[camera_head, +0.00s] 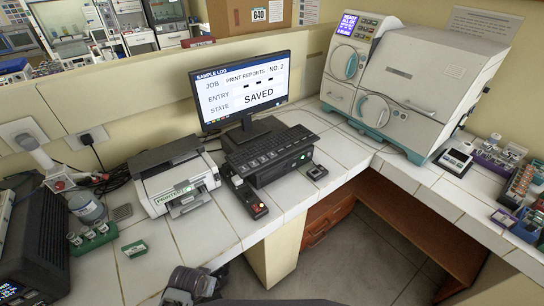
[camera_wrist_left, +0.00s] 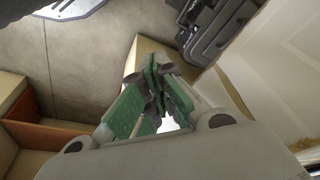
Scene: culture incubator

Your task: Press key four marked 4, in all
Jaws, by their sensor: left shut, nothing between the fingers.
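A black keyboard (camera_head: 268,147) lies on a dark box in front of the monitor (camera_head: 242,92). The screen reads "SAMPLE LOG", job "PRINT REPORTS NO. 2", an entry line of dashes, and state "SAVED". The white incubator (camera_head: 410,82) at the back right has a lit blue display (camera_head: 347,23) with small buttons beside it. No key marked 4 can be read at this size. My left gripper (camera_wrist_left: 158,82), with green finger pads, is shut and empty in the left wrist view, over the floor area and away from the keys. My right gripper is not seen.
A white printer (camera_head: 178,180) stands left of the keyboard. A small black box with a red button (camera_head: 250,205) lies before it. Vial racks (camera_head: 95,237) and a bottle (camera_head: 86,207) stand at the left. Tiled counter space is bare in front of the printer.

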